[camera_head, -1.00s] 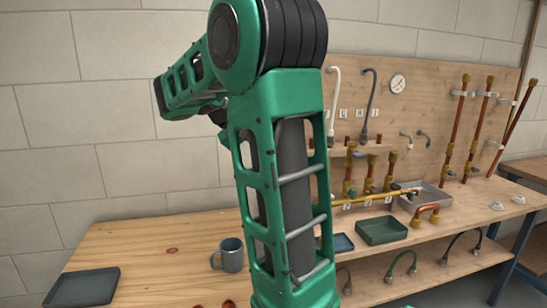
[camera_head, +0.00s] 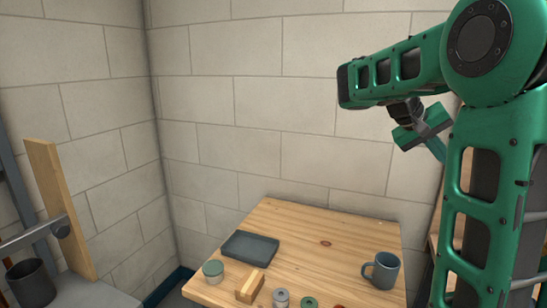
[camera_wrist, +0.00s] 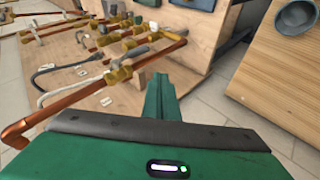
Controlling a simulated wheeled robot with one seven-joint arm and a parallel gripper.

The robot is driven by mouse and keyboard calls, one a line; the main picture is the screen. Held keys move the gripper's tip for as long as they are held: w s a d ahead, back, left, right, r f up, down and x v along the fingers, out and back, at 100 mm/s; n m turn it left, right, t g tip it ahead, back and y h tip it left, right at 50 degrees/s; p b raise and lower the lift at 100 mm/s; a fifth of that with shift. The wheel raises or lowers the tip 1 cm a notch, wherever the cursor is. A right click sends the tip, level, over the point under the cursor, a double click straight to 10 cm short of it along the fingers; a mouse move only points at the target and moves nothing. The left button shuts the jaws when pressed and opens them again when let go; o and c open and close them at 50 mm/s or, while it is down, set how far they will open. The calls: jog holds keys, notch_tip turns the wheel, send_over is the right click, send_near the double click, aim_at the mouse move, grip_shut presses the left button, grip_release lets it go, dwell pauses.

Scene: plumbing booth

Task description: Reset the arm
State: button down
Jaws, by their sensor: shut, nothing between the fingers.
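My green arm (camera_head: 480,190) rises at the right of the head view. Its upper links bend over to the left, high above the wooden table. My gripper (camera_head: 437,150) hangs near the wall, clear of the table, and is small and partly hidden there. In the wrist view my gripper (camera_wrist: 161,95) shows as green fingers closed together with nothing between them. A copper pipe (camera_wrist: 85,92) runs along the left of that view; I cannot tell its distance from the fingers.
The wooden table (camera_head: 335,225) carries a grey tray (camera_head: 250,247), a blue-grey mug (camera_head: 381,270), a wood block (camera_head: 249,287) and small round pieces along the front. A dark cup (camera_head: 31,284) stands at the far left. Valves and pipes (camera_wrist: 130,45) crowd the wrist view's upper left.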

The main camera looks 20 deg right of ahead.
jog(key=s+a+f+n+t+y, duration=0.1)
jog(key=s+a+f+y, duration=0.3)
jog(key=s+a+f, duration=0.4)
jog(key=s+a+f+t+y, duration=0.1)
jog(key=s+a+f+y, duration=0.4)
jog(key=s+a+f, duration=0.3)
jog(key=a+f, duration=0.4)
jog(key=a, duration=0.2)
jog(key=shift+s+a+f+n+t, duration=0.25)
jog(key=shift+s+f+n+t, duration=0.05)
jog(key=shift+s+f+n, duration=0.1)
